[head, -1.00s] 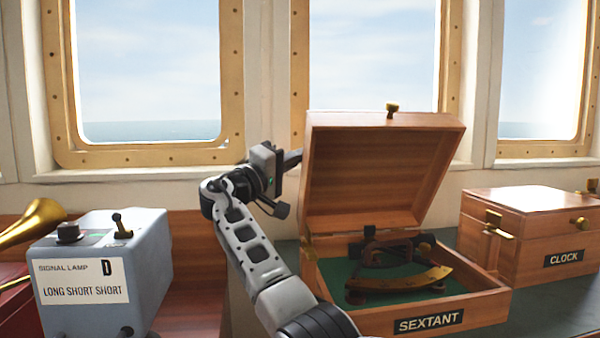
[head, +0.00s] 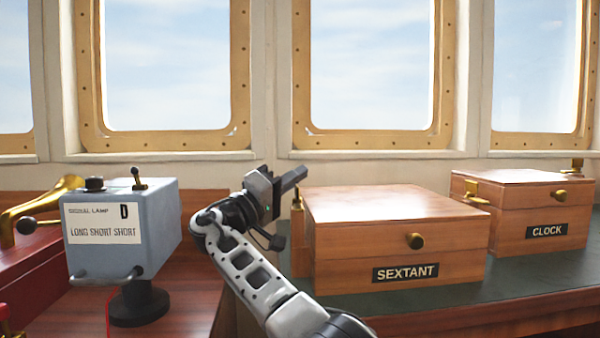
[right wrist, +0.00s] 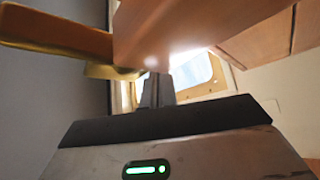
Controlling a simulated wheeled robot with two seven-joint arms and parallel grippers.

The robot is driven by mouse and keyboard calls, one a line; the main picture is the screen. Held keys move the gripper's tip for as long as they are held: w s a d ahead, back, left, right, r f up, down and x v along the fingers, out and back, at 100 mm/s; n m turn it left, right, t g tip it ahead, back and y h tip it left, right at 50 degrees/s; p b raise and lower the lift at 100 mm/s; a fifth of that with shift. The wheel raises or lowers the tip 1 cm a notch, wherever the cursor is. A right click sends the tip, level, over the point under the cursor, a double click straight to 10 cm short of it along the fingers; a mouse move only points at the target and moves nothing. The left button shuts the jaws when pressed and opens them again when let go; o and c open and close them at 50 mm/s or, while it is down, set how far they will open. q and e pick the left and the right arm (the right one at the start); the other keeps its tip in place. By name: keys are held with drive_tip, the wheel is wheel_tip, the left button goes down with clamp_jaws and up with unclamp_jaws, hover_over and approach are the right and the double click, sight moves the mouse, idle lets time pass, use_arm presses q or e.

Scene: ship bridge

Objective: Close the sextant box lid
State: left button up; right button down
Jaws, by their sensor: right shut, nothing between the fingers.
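The sextant box (head: 345,262) stands on the green counter in the head view, with its wooden lid (head: 400,205) lying flat down on it. The sextant inside is hidden. My right gripper (head: 296,177) is shut and empty, at the box's left rear corner, a little above lid height. In the right wrist view the shut fingers (right wrist: 157,90) show below close wooden surfaces; I cannot tell whether they touch. My left gripper is not in view.
The clock box (head: 525,215) stands to the right, lid down. A blue-grey signal lamp (head: 125,230) stands at the left beside a brass horn-like piece (head: 45,205). Windows line the wall behind. The green counter top (head: 530,275) is clear in front of the boxes.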

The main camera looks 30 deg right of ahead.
drive_tip(key=shift+s+a+f, duration=0.15)
drive_tip(key=shift+s+f, duration=0.15)
drive_tip(key=shift+f, duration=0.2)
